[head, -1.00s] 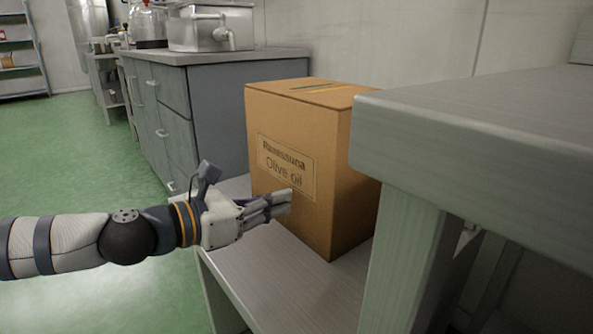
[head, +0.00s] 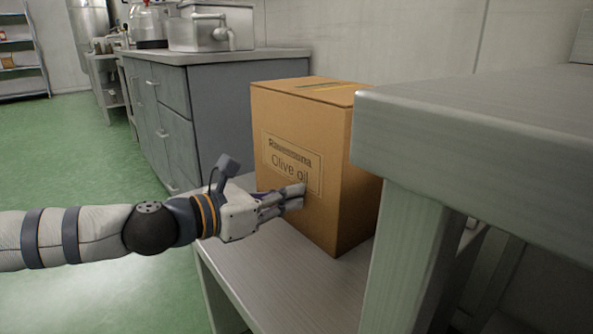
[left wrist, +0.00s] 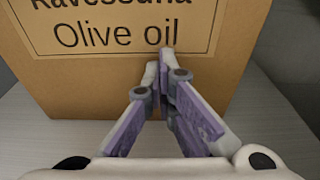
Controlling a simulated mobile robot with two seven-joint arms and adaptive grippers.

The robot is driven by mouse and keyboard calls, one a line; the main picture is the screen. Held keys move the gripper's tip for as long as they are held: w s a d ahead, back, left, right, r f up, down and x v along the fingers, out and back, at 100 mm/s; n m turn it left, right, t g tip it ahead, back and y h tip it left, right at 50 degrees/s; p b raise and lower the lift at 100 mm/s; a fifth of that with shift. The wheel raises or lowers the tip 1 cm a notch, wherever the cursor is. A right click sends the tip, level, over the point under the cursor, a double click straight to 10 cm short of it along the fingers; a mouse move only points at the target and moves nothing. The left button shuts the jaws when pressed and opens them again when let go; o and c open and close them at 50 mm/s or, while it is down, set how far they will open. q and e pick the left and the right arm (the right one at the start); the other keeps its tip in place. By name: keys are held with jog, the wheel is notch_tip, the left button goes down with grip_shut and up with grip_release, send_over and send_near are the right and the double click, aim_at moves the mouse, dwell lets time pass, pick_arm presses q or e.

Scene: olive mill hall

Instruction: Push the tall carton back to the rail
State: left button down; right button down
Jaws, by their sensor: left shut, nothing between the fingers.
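The tall carton (head: 345,165) is a brown cardboard box with an "Olive oil" label, standing upright on a low grey shelf (head: 290,285). Its labelled face also fills the upper part of the left wrist view (left wrist: 120,75). My left gripper (head: 299,196) is shut and empty, with its fingertips at the labelled face, just below the label. In the left wrist view its closed fingers (left wrist: 166,60) point at the carton and appear to touch it. My right gripper is not in view. The rail is not clearly visible behind the carton.
A grey worktop (head: 480,120) with a thick leg (head: 405,255) stands close on the right and hides part of the carton's right side. Grey cabinets (head: 175,110) stand behind on the left. The green floor on the left is clear.

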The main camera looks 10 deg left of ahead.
pick_arm(q)
jog(key=shift+r+b+x, duration=0.25)
jog(key=shift+x, duration=1.25)
jog(key=shift+r+b+x, duration=0.2)
jog(key=shift+x, duration=1.25)
jog(key=v, duration=0.4)
jog(key=f+v, duration=0.1)
jog(key=v, duration=0.2)
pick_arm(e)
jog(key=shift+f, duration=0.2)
pick_arm(q)
jog(key=shift+f, duration=0.1)
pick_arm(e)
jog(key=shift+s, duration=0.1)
